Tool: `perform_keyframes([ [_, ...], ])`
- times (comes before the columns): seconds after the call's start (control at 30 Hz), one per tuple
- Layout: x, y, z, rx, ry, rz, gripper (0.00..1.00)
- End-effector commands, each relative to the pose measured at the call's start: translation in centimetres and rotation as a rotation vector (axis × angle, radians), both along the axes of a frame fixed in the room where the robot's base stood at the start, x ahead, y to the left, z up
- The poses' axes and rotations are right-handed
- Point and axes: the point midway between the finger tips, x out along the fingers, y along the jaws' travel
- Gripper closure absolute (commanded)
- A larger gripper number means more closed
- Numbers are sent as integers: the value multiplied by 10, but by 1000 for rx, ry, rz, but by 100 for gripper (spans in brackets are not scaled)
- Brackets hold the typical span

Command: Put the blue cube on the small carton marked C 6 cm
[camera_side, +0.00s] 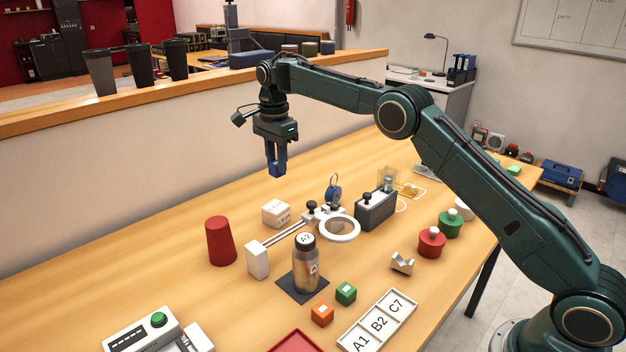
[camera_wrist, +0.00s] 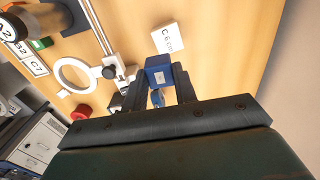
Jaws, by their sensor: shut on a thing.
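My gripper (camera_side: 277,168) is shut on the blue cube (camera_side: 277,171) and holds it in the air, well above the table. In the wrist view the blue cube (camera_wrist: 158,72) sits between the fingers of my gripper (camera_wrist: 160,85), with a pale label on its face. The small carton (camera_side: 276,213) is a white box standing on the table below the cube. The wrist view shows the carton (camera_wrist: 168,38) just beyond the cube, with C 6 cm written on its top. Its top looks bare.
A red tapered cup (camera_side: 221,241) stands left of the carton. A rail stand with a white ring (camera_side: 340,228) and a dark grey box (camera_side: 376,209) stand right of it. A labelled bottle (camera_side: 305,267) is in front. The table behind the carton is clear.

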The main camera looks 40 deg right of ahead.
Motion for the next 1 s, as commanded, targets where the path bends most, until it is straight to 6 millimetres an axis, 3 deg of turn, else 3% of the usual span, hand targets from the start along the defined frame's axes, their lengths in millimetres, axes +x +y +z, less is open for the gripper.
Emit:
perform_keyframes([
  [0.3,16,-1,-18,1,-1,0,93],
  [0.67,17,-1,-22,0,0,0,93],
  [1.0,17,-1,-52,1,1,1,93],
])
